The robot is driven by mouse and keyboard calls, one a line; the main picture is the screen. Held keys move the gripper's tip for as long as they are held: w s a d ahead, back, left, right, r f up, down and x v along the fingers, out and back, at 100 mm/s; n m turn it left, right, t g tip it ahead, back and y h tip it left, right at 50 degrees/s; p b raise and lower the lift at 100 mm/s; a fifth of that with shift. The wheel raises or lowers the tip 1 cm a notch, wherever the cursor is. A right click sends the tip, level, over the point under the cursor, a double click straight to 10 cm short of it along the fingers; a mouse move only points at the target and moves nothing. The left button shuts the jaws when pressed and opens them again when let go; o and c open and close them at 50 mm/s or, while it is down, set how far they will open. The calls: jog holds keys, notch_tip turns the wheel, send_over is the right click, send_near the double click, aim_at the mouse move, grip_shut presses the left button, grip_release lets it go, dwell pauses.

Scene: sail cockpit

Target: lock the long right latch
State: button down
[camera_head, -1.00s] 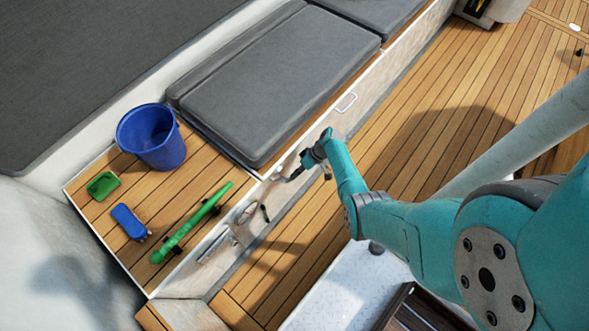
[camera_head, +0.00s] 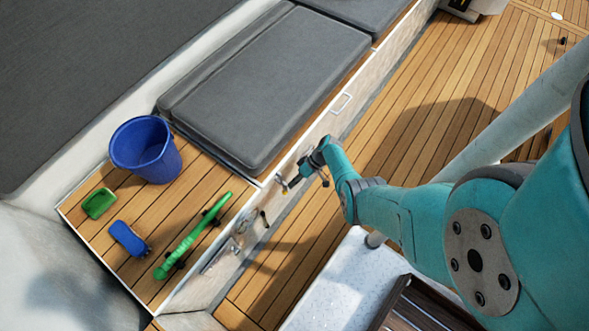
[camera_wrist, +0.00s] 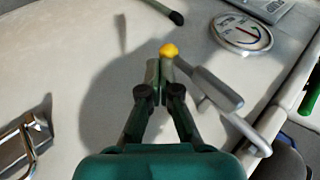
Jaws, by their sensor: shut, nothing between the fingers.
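My gripper (camera_wrist: 159,88) is shut and empty in the wrist view, its fingertips close beside a short grey post with a yellow tip (camera_wrist: 169,51). Whether they touch it I cannot tell. A grey latch with a long bent lever (camera_wrist: 222,95) lies just right of the fingertips and seems to join the post. In the head view my gripper (camera_head: 294,184) is at the pale side wall of the bench, below the cushion's near corner. The yellow tip (camera_head: 284,188) barely shows there; most of the latch is hidden.
The wall carries a round gauge (camera_wrist: 243,34), a black-ended handle (camera_wrist: 168,12) and a metal loop handle (camera_wrist: 24,143). On the bench stand a blue bucket (camera_head: 146,149), a green scoop (camera_head: 99,203), a blue brush (camera_head: 128,238) and a green tool (camera_head: 196,240). The wooden floor (camera_head: 420,130) is mostly clear.

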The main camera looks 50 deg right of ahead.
jog(key=shift+a+f, duration=0.25)
dwell(0.5)
